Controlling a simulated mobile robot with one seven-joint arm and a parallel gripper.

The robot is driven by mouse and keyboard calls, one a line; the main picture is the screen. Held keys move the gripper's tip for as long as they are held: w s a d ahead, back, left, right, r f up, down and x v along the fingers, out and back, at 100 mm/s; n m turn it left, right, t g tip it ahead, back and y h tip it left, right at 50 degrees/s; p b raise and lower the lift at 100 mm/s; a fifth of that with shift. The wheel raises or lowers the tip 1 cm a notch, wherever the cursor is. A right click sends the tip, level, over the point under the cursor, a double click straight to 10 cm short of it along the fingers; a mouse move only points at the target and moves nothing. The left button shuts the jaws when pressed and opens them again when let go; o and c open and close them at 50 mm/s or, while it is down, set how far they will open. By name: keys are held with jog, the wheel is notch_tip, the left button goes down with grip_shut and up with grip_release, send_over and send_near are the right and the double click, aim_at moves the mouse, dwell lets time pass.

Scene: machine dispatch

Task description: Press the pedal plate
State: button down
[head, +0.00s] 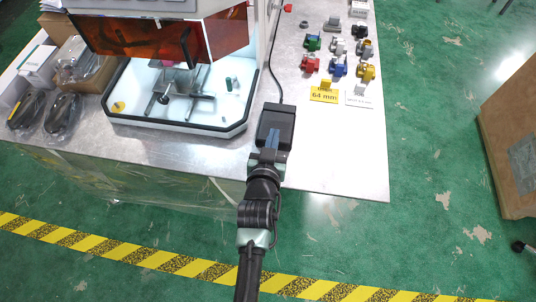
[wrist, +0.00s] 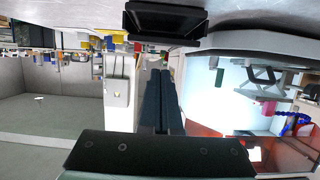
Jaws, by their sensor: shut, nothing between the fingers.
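The black pedal (head: 276,120) sits on the metal table just right of the machine, with a cable running back from it. In the wrist view, which looks upside down, the pedal (wrist: 165,22) is at the top centre, with a recessed plate in a dark frame. My gripper (head: 272,136) is at the pedal's near edge in the head view, its blue-grey fingers together and empty. In the wrist view my gripper (wrist: 157,70) points towards the pedal, with a visible gap in the picture. I cannot tell whether it touches. The fingers hide part of the pedal's near side.
The white machine tray (head: 225,130) with an orange raised door (head: 130,38) stands left of the pedal. Coloured parts (head: 338,66) and a yellow "64 mm" sign (head: 323,96) lie to the right. The table (head: 340,160) is clear right of the pedal.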

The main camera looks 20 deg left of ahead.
jog(key=f+v, duration=0.1)
jog(key=v, duration=0.6)
jog(key=shift+s, duration=0.6)
jog(key=shift+d+r, duration=0.1)
jog(key=w+d+r+m+t, duration=0.15)
jog(key=w+r, duration=0.25)
jog(key=r, duration=0.6)
jog(key=w+d+r+t+h, duration=0.1)
jog(key=w+d+r+t, duration=0.15)
jog(key=r, duration=0.75)
jog(key=w+d+r+t, duration=0.15)
jog(key=w+r, duration=0.25)
jog(key=r, duration=0.6)
jog(key=s+d+r+t+h, duration=0.1)
jog(key=s+r, duration=0.3)
jog(key=r, duration=0.6)
jog(key=s+d+r+m+t+h, duration=0.1)
jog(key=s+d+r+t, duration=0.3)
jog(key=r, duration=0.7)
jog(key=s+d+r+t+h, duration=0.1)
jog(key=s+d+r+t, duration=0.2)
jog(key=r, duration=0.8)
jog(key=shift+s+r+m, duration=0.15)
jog(key=shift+s+m, duration=0.2)
jog(key=shift+s, duration=0.4)
